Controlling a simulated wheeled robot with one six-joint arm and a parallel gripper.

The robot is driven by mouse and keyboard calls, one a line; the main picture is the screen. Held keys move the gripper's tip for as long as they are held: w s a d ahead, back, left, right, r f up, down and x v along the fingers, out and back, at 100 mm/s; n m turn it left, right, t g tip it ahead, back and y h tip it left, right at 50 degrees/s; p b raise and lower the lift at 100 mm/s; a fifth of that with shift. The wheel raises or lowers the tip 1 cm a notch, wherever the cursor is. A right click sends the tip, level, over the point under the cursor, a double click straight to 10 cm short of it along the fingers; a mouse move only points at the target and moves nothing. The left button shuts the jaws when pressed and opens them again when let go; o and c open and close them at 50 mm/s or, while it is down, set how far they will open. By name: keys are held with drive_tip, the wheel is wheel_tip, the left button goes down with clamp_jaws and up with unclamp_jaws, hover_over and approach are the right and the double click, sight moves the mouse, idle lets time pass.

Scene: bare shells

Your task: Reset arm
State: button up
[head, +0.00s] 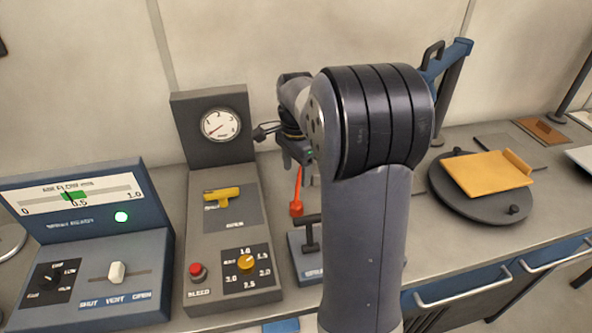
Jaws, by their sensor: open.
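My arm rises in the foreground and bends back over the bench, hiding part of it. My gripper (265,131) shows small and dark at the far end of the arm, just right of the gauge panel. It is open, and I see nothing held in it. It is above the bench and appears apart from the panel, though the exact gap is hard to tell. A red handle (297,195) shows below the wrist, partly hidden by my arm.
Left stand a grey gauge panel (181,128) with yellow lever (222,194), and a blue airflow console (50,240). Right are a round dark plate (460,206) bearing an orange board (488,174), and a blue-armed stand (448,62). Drawers (490,285) line the front.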

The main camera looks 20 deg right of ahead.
sight(296, 203)
drive_tip(key=shift+f, duration=0.1)
wheel_tip(296, 203, down, 13)
drive_tip(key=shift+f, duration=0.1)
drive_tip(key=shift+r, duration=0.45)
drive_tip(key=shift+f, duration=0.1)
